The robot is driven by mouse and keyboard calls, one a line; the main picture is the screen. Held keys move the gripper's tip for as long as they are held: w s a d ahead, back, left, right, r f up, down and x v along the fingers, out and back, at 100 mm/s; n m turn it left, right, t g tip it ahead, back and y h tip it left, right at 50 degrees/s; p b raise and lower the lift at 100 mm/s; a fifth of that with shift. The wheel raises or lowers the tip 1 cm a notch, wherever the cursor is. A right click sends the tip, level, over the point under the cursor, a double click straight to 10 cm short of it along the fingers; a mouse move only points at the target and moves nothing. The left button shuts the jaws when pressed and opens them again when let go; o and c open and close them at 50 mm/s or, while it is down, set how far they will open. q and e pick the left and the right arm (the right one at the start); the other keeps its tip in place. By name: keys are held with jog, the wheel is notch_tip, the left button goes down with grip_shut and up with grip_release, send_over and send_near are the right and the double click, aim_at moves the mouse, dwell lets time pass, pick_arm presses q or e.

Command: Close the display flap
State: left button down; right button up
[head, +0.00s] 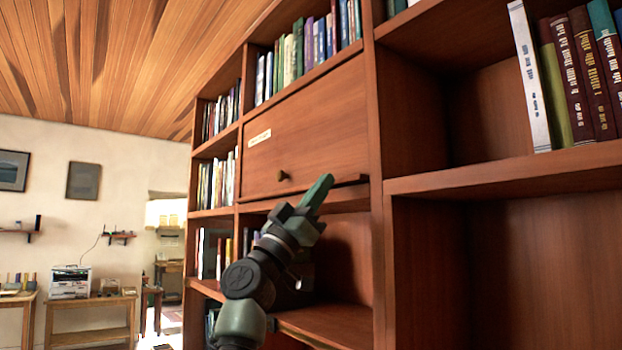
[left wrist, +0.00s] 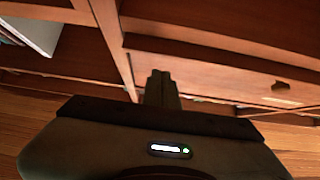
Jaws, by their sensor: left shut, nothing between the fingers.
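The display flap (head: 310,125) is a reddish-brown wooden panel in the bookcase, with a small dark knob (head: 282,176) and a pale label (head: 259,138). It stands about upright and fills its opening; I cannot tell if it is fully flush. My left gripper (head: 318,192) is shut and empty, its fingertips in front of the flap's lower right corner. I cannot tell if they touch it. In the left wrist view my shut fingers (left wrist: 161,88) point toward the flap (left wrist: 215,75), whose knob (left wrist: 280,88) shows at right. My right gripper is not in view.
Book rows stand above (head: 308,45) and left (head: 216,185) of the flap. A bookcase upright (head: 376,150) is just right of the fingertips, with open shelves beyond. A low table with a printer (head: 70,282) stands far left.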

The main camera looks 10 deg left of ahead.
pick_arm(q)
jog(key=shift+w+d+f, duration=0.1)
jog(key=shift+w+d, duration=0.25)
jog(key=shift+w, duration=0.05)
notch_tip(320, 180, up, 20)
jog(key=p, duration=0.7)
